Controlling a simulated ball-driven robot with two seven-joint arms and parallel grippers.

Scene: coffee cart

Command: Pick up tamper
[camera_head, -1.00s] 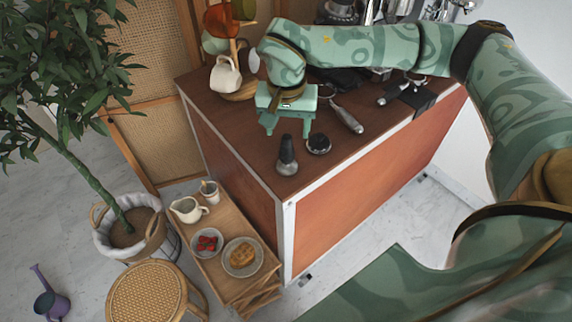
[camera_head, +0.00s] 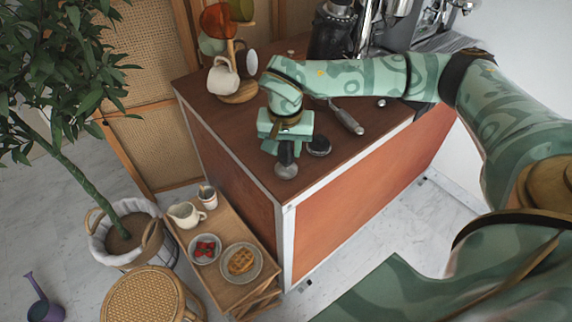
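The tamper (camera_head: 286,169), with a dark handle and a round metal base, stands upright near the front left corner of the brown cart top. My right gripper (camera_head: 285,147) points down directly over it. Its fingers are spread to either side of the handle, with a gap visible, and its body hides the handle's top. I cannot tell whether a finger touches the handle. My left gripper is not in view.
A dark round tool (camera_head: 319,145) sits close to the tamper's right. A portafilter (camera_head: 346,118) lies behind it. A mug tree (camera_head: 236,93) with cups stands at the back left. A low wooden table (camera_head: 220,238) with dishes is below the cart's left side.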

